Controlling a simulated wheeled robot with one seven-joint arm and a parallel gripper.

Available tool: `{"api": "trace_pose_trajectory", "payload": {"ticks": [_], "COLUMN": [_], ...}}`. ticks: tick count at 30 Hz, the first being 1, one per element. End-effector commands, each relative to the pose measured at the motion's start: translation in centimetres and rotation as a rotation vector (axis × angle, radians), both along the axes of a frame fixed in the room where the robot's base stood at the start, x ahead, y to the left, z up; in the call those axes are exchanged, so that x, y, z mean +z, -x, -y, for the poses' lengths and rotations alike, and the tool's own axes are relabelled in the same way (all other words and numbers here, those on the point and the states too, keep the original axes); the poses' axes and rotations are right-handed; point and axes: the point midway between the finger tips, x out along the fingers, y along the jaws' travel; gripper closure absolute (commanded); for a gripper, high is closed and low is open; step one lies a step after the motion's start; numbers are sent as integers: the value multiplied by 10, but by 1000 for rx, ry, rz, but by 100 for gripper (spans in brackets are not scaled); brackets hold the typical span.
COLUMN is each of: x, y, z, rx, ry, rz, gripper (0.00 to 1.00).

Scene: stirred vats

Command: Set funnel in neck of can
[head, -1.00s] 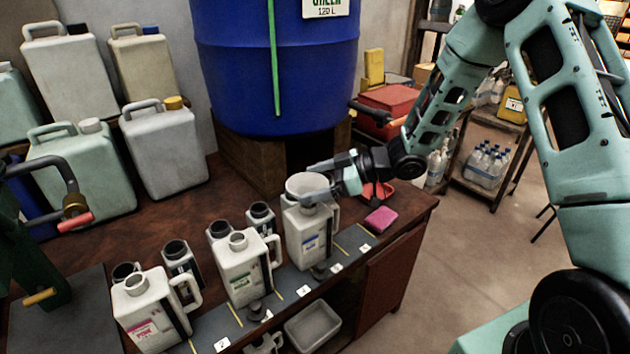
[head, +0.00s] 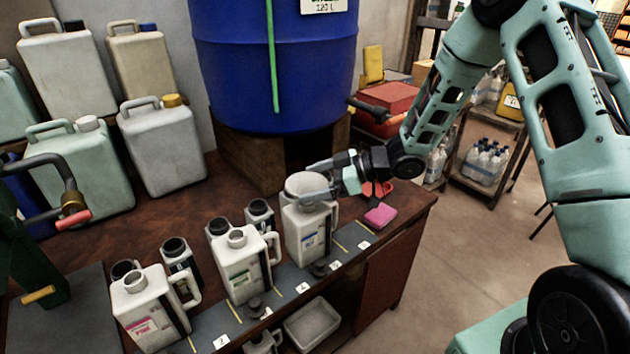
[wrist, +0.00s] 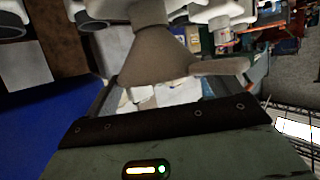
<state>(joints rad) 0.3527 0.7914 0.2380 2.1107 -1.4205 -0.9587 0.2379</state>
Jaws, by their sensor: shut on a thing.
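My gripper (head: 312,181) is shut on a pale grey funnel (head: 305,184) and reaches in from the right. The funnel is over the top of the rightmost white can (head: 304,235), which has a blue label and stands upright at the bench's front. The gripper and funnel rim hide the can's neck, so I cannot tell whether the spout is inside it. In the wrist view the funnel's cone (wrist: 158,58) narrows toward the top of the picture, and one finger lies beside its wide end.
Two similar cans, one with a green label (head: 245,268) and one with a pink label (head: 150,312), stand to the left. A blue vat (head: 235,70) on a wooden stand is behind. A pink sponge (head: 380,215) lies right of the can. Dark cups stand behind the cans.

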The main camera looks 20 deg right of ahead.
Motion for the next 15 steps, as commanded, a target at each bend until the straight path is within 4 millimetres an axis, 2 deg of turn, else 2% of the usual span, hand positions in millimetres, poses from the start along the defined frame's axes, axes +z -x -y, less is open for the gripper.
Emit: {"api": "trace_pose_trajectory", "payload": {"ticks": [1, 2, 10, 15], "x": [-1, 0, 0, 7], "y": [0, 0, 1, 7], "z": [0, 0, 1, 16], "rx": [0, 0, -1, -3], "ry": [0, 0, 0, 1], "rz": [0, 0, 0, 1], "gripper": [7, 0, 0, 0]}}
